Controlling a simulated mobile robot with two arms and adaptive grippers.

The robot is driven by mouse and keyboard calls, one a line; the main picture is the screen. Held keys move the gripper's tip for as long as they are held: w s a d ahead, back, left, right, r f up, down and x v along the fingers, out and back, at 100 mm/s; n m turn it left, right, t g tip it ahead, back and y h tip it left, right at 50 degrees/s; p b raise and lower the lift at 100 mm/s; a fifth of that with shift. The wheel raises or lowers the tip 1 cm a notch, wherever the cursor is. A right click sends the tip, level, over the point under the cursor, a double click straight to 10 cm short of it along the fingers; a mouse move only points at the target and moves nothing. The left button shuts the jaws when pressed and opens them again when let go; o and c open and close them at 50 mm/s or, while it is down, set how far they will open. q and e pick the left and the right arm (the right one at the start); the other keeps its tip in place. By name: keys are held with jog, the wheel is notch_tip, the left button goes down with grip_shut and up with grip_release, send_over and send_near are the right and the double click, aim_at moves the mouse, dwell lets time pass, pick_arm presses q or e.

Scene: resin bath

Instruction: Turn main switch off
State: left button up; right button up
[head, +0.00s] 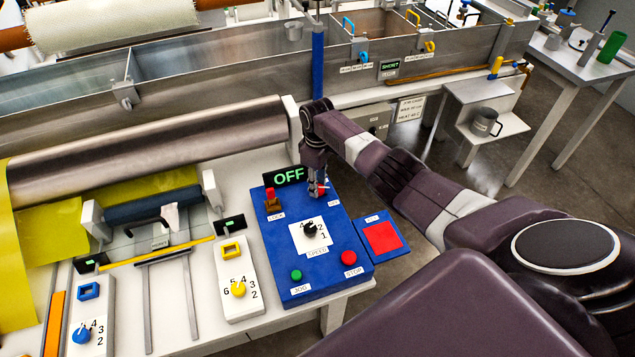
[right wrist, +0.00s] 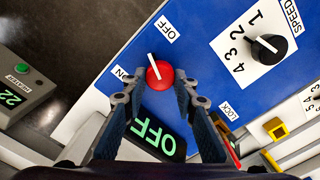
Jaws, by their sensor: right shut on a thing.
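The main switch is a red round knob (right wrist: 159,76) with a white pointer line, on the blue control panel (head: 285,285). In the right wrist view its pointer aims up and slightly left, between the ON label (right wrist: 120,73) and the OFF label (right wrist: 169,30), nearer OFF. The black display (head: 288,175) beside it reads OFF in green; it also shows in the right wrist view (right wrist: 153,135). My right gripper (head: 318,191) points down at the panel's far right part, its fingers shut on the knob from both sides. My left gripper is not in view.
The panel also carries a black speed knob (head: 310,229), a green jog button (head: 296,275), a red stop button (head: 348,257) and a red lock lever (head: 270,196). A red pad (head: 382,237) lies at right. A metal roller (head: 150,150) lies behind left.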

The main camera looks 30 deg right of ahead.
jog(key=m, duration=0.2)
jog(key=m+p, duration=0.1)
jog(key=m, duration=0.2)
jog(key=shift+w+d+r+m, duration=0.1)
jog(key=shift+r+m, duration=0.05)
jog(key=shift+m, duration=0.15)
dwell(0.4)
jog(key=o, duration=1.2)
jog(key=shift+c, duration=0.2)
notch_tip(320, 180, up, 12)
